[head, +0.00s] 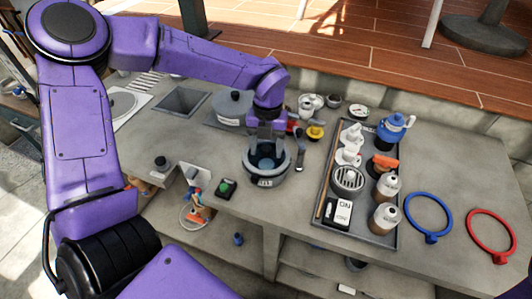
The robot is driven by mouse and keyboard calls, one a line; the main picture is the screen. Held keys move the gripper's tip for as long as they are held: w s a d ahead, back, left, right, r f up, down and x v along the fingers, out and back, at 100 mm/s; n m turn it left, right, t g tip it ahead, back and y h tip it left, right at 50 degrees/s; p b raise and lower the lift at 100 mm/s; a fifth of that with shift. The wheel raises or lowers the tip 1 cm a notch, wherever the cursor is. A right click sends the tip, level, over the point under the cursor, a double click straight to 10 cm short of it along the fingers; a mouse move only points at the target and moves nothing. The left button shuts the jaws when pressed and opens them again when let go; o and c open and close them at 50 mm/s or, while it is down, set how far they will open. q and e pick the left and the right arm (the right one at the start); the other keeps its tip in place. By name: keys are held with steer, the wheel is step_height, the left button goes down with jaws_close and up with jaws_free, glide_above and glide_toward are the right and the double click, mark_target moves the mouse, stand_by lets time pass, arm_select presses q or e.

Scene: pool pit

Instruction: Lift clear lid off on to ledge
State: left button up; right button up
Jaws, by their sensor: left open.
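A round grey pot (266,180) with a small label on its front stands on the concrete counter, near the front edge. Its top looks dark and bluish, and a clear lid cannot be made out separately from the opening under my gripper. My left gripper (268,142) points down over the pot's middle, open, its fingers close to the top. I cannot tell whether the fingers touch anything. The ledge is not clearly marked out; a raised wooden deck (300,60) runs behind the counter. My right gripper is out of view.
Right of the pot, a dark tray (318,222) holds bottles, a blue-topped jug and other items. A blue ring (410,212) and a red ring (470,228) lie farther right. A green-buttoned box (226,188) sits left. A lidded round housing (232,106) stands behind.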

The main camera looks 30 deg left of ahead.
arm_select(q)
jaws_close()
steer(key=shift+r, duration=0.25)
step_height(320, 180, up, 2)
steer(key=shift+w+r+b, duration=0.1)
steer(key=shift+r+b, duration=0.05)
steer(key=shift+b, duration=0.15)
steer(key=s+a+r+p, duration=0.1)
steer(key=s+a+r, duration=0.6)
steer(key=s+r, duration=0.3)
steer(key=shift+s+p, duration=0.3)
steer(key=shift+s, duration=0.8)
